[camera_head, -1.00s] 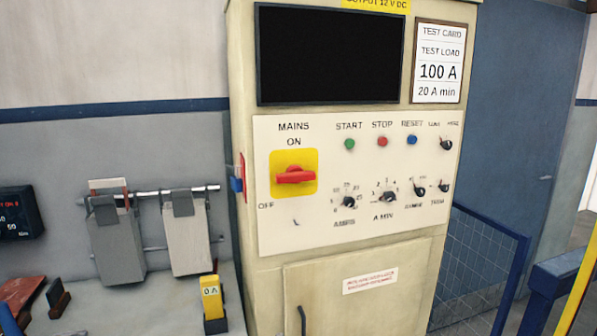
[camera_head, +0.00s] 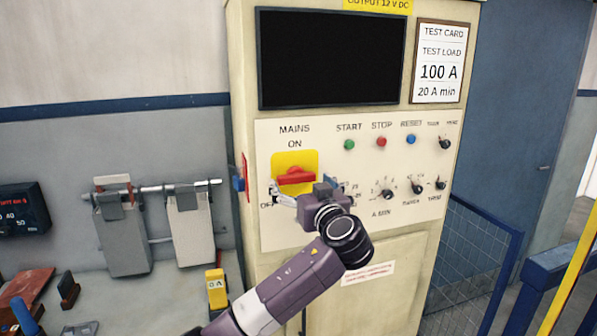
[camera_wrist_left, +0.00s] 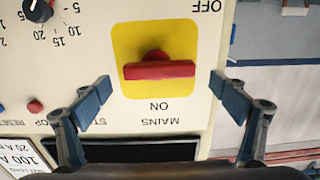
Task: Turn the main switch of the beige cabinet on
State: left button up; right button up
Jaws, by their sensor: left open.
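The beige cabinet (camera_head: 400,290) stands in the middle of the head view. Its main switch is a red handle (camera_head: 295,176) on a yellow plate (camera_head: 284,160), below the words MAINS and ON, with OFF at lower left. The handle lies crosswise, roughly level. My left gripper (camera_head: 303,187) is in front of the panel, its body covering the plate's lower right. In the left wrist view, which is upside down, the red handle (camera_wrist_left: 160,71) sits between the fingers of the open left gripper (camera_wrist_left: 161,88), with gaps on both sides. My right gripper is out of view.
The panel also carries a green START (camera_head: 349,144), red STOP (camera_head: 381,142) and blue RESET button (camera_head: 411,140), plus several black knobs, some hidden behind my arm. A bench (camera_head: 150,300) with hanging grey parts is at left. A blue railing (camera_head: 475,210) is at right.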

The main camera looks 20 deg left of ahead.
pick_arm(q)
jog(key=shift+p+x, duration=0.35)
jog(key=shift+x, duration=0.7)
